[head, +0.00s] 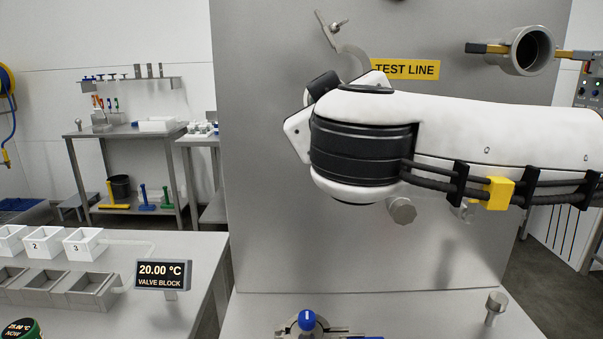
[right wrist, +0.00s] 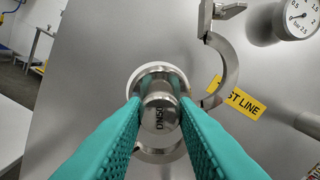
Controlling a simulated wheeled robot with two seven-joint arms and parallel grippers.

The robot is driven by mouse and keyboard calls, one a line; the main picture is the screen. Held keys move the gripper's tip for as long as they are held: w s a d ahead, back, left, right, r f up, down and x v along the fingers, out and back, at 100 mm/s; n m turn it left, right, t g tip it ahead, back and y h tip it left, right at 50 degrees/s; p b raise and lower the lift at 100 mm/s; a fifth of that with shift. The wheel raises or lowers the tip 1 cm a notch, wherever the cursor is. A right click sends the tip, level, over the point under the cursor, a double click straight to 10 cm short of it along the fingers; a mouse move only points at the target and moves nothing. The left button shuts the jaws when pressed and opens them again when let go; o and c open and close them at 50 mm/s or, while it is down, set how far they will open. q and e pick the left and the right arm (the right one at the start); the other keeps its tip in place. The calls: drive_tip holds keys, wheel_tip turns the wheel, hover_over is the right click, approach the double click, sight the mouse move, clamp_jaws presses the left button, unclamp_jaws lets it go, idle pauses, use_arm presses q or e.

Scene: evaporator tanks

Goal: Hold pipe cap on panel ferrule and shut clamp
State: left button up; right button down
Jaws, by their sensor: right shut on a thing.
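My right gripper (right wrist: 160,108) shows teal ribbed fingers in the right wrist view, shut on a steel pipe cap (right wrist: 159,119) marked with DN lettering. The cap is in front of the panel ferrule, whose round rim with a white ring (right wrist: 157,67) shows above the cap. I cannot tell whether cap and ferrule touch. The clamp (right wrist: 231,72) hangs open, one curved half swung up to the right; another curved part (right wrist: 160,154) shows below the cap. In the head view my right arm hides the ferrule and cap; the clamp's open end (head: 350,59) shows above it. My left gripper is out of view.
The grey upright panel (head: 265,240) carries a yellow TEST LINE sign (head: 405,69). A blue-handled valve (head: 307,320) is below. The panel left of the arm is clear.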

drive_tip(key=shift+w, duration=0.45)
drive_tip(key=shift+s+d+f+b, duration=0.1)
drive_tip(key=shift+s+d+b, duration=0.25)
drive_tip(key=shift+b, duration=0.15)
drive_tip(key=shift+f, duration=0.1)
idle(0.9)
